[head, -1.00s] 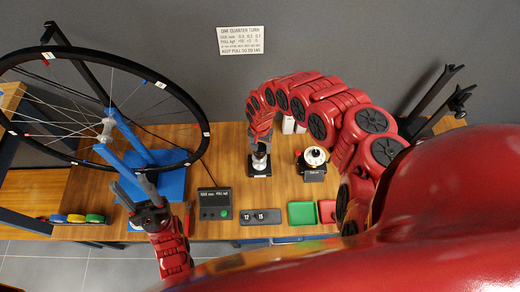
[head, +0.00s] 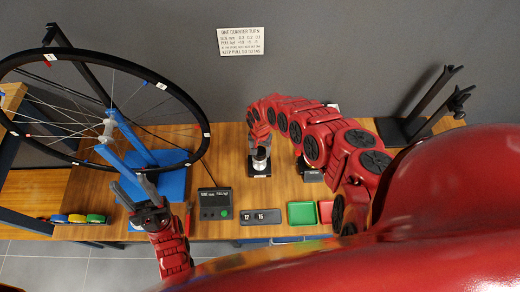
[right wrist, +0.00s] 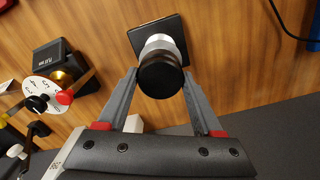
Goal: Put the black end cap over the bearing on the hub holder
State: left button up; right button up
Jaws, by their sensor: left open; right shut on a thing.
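The hub holder (right wrist: 176,24) shows in the right wrist view as a dark square base with a silver-white post. The black end cap (right wrist: 160,76) is a round dark disc between the fingers of my right gripper (right wrist: 160,84), which is shut on it. The cap lies in line with the post and hides its top and the bearing. I cannot tell whether the cap is seated or just above. In the head view the holder (head: 259,168) stands on the bench beneath my right gripper (head: 260,146). My left gripper (head: 149,186) is open and empty, left of the holder.
A spoked wheel (head: 205,130) on a blue stand (head: 175,180) fills the left. A dial device (right wrist: 58,80) stands near the holder, partly hidden by my right arm in the head view. A display box (head: 214,203), green tray (head: 301,214) and red tray (head: 326,210) line the front.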

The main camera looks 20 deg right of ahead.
jog(key=shift+f, duration=0.45)
jog(key=o, duration=1.3)
jog(key=shift+r, duration=0.1)
jog(key=shift+r+p, duration=0.35)
jog(key=shift+r, duration=0.45)
jog(key=shift+w+r, duration=0.1)
jog(key=shift+r, duration=0.2)
notch_tip(320, 180, up, 11)
jog(key=shift+f, duration=0.1)
jog(key=shift+s, duration=0.2)
